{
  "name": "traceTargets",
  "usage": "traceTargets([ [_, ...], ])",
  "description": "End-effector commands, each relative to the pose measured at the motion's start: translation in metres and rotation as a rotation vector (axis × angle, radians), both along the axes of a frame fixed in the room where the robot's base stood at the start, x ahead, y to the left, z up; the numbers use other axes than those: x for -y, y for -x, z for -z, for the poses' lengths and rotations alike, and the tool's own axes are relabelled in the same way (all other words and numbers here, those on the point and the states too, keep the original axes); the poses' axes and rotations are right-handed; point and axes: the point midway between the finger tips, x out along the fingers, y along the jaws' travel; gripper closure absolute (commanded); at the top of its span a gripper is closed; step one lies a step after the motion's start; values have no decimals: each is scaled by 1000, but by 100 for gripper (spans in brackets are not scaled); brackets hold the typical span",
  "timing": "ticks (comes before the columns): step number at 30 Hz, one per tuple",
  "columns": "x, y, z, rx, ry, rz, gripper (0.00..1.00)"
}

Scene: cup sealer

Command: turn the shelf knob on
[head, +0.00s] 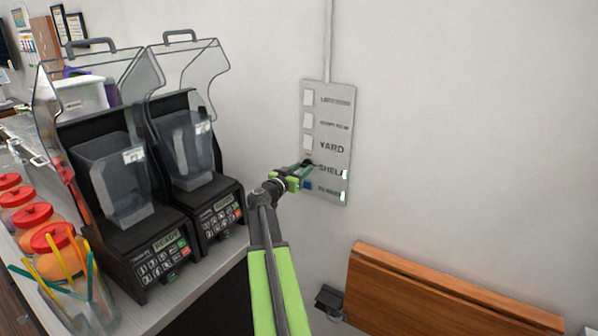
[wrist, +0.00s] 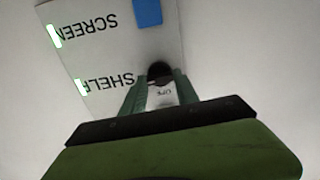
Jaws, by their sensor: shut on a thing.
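A grey wall panel (head: 338,120) carries a column of labelled controls. The shelf knob (wrist: 160,70) is black and round, level with the SHELF label (wrist: 112,82), which reads upside down in the wrist view. My gripper (head: 304,168) reaches the panel from the left, and its green fingers are shut on the shelf knob. They partly hide the knob in both views. A green light (head: 345,174) is lit at the right of the SHELF row; it also shows in the wrist view (wrist: 82,87).
Below the knob is a blue control (head: 308,185) in the SCREEN row, whose light (head: 342,196) is green. Pale switches (head: 307,120) sit above. Two blenders (head: 195,165) stand left of my arm. A folded wooden shelf (head: 440,295) is lower right.

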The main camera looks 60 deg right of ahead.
Motion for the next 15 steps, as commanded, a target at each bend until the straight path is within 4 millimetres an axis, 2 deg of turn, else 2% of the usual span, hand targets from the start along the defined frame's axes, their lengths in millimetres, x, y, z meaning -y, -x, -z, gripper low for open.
traceTargets([
  [15,1,0,0,64,2,0,100],
])
